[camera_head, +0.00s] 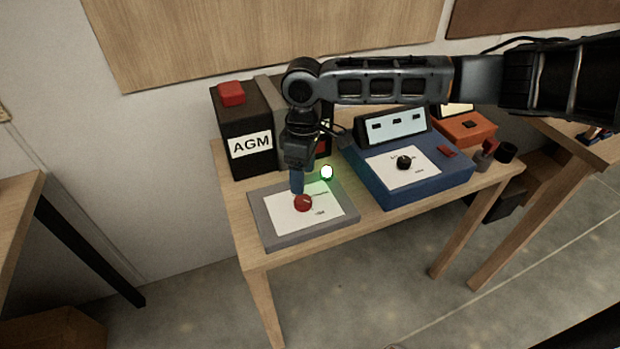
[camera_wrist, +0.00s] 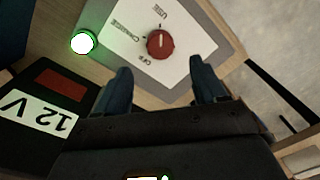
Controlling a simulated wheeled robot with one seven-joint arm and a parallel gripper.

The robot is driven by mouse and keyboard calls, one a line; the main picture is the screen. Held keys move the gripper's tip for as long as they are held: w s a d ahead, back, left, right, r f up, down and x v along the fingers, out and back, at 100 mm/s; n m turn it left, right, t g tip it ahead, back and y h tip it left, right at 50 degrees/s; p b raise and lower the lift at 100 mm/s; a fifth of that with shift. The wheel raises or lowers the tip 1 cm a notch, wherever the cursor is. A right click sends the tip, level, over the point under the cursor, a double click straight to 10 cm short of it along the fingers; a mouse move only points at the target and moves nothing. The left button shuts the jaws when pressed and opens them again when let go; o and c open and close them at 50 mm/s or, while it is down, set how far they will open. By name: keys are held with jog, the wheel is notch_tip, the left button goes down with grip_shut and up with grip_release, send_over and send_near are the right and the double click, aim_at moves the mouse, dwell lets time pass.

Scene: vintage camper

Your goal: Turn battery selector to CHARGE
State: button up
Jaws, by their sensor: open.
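The battery selector is a red round knob (camera_head: 303,203) on a white label plate atop a flat grey box (camera_head: 262,226). It also shows in the wrist view (camera_wrist: 160,44), with the words CHARGE, USE and OFF printed around it. My gripper (camera_wrist: 162,80) is open and empty. In the wrist view its two blue fingers stand apart, with the knob beyond the tips and about midway between them. In the head view my gripper points down close to the knob. A round lamp (camera_head: 327,172) glows green beside the plate.
A black AGM battery (camera_head: 250,146) with a red cap stands behind the grey box. A blue unit (camera_head: 420,184) with a black knob stands to the right, with an orange box (camera_head: 464,126) beyond. The wooden table's (camera_head: 256,259) front edge lies close to the grey box.

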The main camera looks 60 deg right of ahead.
aim_at(303, 199)
jog(key=shift+f, duration=0.45)
notch_tip(303, 199, down, 7)
jog(key=shift+a+r+p, duration=0.15)
jog(key=shift+p, duration=0.15)
jog(key=shift+c, duration=0.2)
jog(key=c, duration=1)
